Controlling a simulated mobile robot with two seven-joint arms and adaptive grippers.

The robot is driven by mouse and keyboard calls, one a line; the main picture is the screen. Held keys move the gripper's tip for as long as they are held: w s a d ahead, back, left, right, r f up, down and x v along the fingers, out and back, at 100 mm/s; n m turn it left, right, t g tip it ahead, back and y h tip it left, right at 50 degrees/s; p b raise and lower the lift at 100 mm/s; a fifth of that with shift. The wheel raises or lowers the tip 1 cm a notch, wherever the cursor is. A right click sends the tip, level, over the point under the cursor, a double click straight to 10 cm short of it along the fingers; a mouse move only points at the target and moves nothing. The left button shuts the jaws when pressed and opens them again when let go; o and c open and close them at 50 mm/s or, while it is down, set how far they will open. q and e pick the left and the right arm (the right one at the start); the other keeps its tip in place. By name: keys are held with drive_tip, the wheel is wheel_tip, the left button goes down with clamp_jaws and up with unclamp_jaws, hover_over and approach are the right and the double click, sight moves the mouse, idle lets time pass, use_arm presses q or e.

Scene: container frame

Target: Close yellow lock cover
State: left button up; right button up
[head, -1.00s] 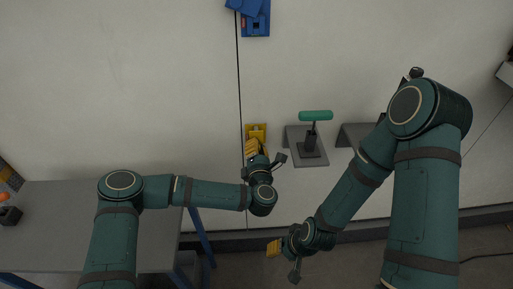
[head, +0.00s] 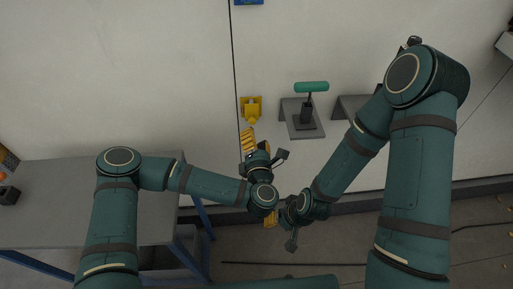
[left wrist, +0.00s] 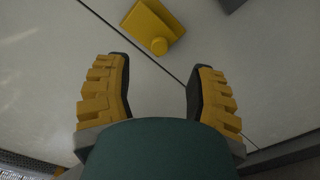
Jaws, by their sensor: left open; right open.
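The yellow lock cover (head: 251,108) is on the pale wall panel, right beside the dark vertical seam. It shows as a yellow plate with a round knob in the left wrist view (left wrist: 153,27). I cannot tell how far its cover is swung. My left gripper (head: 248,138) is just below the lock in the head view, apart from it. In the left wrist view its two yellow-padded fingers (left wrist: 158,88) are spread with nothing between them. My right gripper (head: 270,218) is lower, near my left wrist and partly hidden, away from the lock.
A grey bracket (head: 314,128) with a green-topped handle (head: 312,87) juts from the wall right of the lock. A blue lock part (head: 248,2) shows at the top edge. A grey table (head: 60,215) stands at the left. The wall left of the seam is clear.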

use_arm(q)
drive_tip(key=shift+s, duration=1.9)
